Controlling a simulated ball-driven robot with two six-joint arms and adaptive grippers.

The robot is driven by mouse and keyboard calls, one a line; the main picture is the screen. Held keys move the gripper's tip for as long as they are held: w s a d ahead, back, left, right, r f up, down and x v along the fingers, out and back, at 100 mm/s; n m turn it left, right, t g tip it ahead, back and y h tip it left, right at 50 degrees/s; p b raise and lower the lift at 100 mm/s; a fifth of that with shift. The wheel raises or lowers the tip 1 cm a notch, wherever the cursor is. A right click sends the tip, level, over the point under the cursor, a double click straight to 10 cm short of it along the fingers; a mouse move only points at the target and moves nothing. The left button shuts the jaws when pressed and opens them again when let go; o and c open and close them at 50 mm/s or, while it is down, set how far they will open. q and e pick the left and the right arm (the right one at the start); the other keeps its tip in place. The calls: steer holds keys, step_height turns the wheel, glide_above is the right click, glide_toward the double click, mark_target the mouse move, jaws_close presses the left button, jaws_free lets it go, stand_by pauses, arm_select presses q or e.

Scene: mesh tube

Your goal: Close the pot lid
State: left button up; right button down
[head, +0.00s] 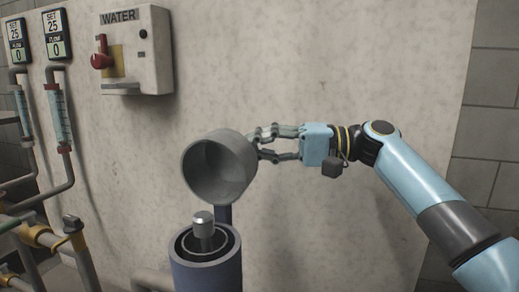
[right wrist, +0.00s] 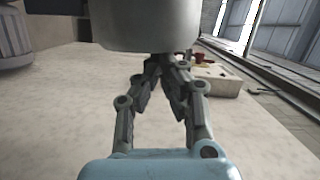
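The pot (head: 207,268) is a dark blue upright cylinder at the lower middle of the head view, open at the top. A metal plug-like part (head: 203,225) stands up inside it. The grey cup-shaped lid (head: 215,172) is tipped up above the pot, its hollow facing left and toward me. Its outside also shows at the top of the right wrist view (right wrist: 150,30). My right gripper (head: 257,145) is at the lid's right side. Its fingers (right wrist: 157,66) converge toward the lid, which partly hides the tips; whether they grip anything is unclear. My left gripper is out of view.
A pale wall panel (head: 330,60) stands behind, with a WATER box (head: 135,52) with a red handle at upper left. Pipes (head: 65,185) and flow gauges (head: 58,35) fill the left edge. The space right of the pot looks clear.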

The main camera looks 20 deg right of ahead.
mark_target(249, 140)
steer(key=s+n, duration=0.1)
steer(key=s+a+r+n+p, duration=0.1)
steer(key=s+a+r+n+h, duration=0.1)
steer(key=n, duration=0.1)
steer(key=shift+s+a, duration=0.15)
steer(key=shift+s, duration=0.05)
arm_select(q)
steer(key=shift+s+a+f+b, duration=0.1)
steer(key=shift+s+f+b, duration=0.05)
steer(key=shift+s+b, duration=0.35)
arm_select(e)
steer(key=s+a+f+n+t+h, duration=0.2)
steer(key=s+a+f+n, duration=0.2)
steer(key=s+n, duration=0.4)
steer(key=shift+s+a+n+h, duration=0.25)
steer(key=shift+a+n+h, duration=0.2)
steer(key=shift+a, duration=0.4)
